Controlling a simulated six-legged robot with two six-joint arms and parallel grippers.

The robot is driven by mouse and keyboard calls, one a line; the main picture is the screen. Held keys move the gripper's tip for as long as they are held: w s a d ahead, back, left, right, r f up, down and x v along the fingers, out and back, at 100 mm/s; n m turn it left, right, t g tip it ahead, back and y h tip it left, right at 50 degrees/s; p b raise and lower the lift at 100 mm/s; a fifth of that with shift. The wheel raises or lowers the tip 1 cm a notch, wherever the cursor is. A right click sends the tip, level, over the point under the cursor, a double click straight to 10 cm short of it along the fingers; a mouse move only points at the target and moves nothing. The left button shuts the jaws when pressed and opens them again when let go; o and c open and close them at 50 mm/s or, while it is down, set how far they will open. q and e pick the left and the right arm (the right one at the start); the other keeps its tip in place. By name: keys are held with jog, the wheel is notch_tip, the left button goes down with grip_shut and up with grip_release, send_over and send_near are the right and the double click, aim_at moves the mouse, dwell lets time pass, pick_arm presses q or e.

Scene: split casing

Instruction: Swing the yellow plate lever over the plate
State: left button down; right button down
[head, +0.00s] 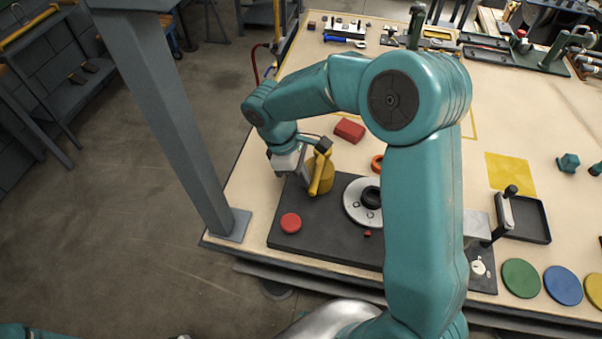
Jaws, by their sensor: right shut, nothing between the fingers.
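The yellow plate lever (318,176) stands on the dark base board (335,232), left of the round silver plate (356,214). The plate has a black hub and dark marks, and my right arm hides its right part. My right gripper (306,167) is shut and empty, close against the left side of the lever. I cannot tell whether they touch, as the fingertips are partly hidden. My left gripper is not in view.
A red button (291,222) sits on the board's left end. A red block (349,130) and an orange ring (377,163) lie behind the board. A grey post (170,110) rises at the table's left corner. A black tray (527,222) and coloured discs lie right.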

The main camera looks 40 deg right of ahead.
jog(key=shift+s+d+n, duration=0.1)
jog(key=shift+s+n, duration=0.35)
jog(key=shift+n, duration=0.25)
jog(key=shift+s+d+n+t+h+b, duration=0.15)
jog(key=shift+s+d+n+t+h, duration=0.15)
jog(key=shift+n, duration=0.3)
jog(key=shift+s+d+n+t+h+b, duration=0.1)
jog(key=shift+s+n+t+b, duration=0.1)
jog(key=shift+s+n, duration=0.3)
jog(key=s+d+n+t+p, duration=0.1)
jog(key=s+d+n+t, duration=0.1)
jog(key=d+n, duration=0.4)
jog(key=n+t, duration=0.1)
jog(key=n, duration=0.3)
jog(key=shift+s, duration=0.4)
jog(key=shift+d, duration=0.1)
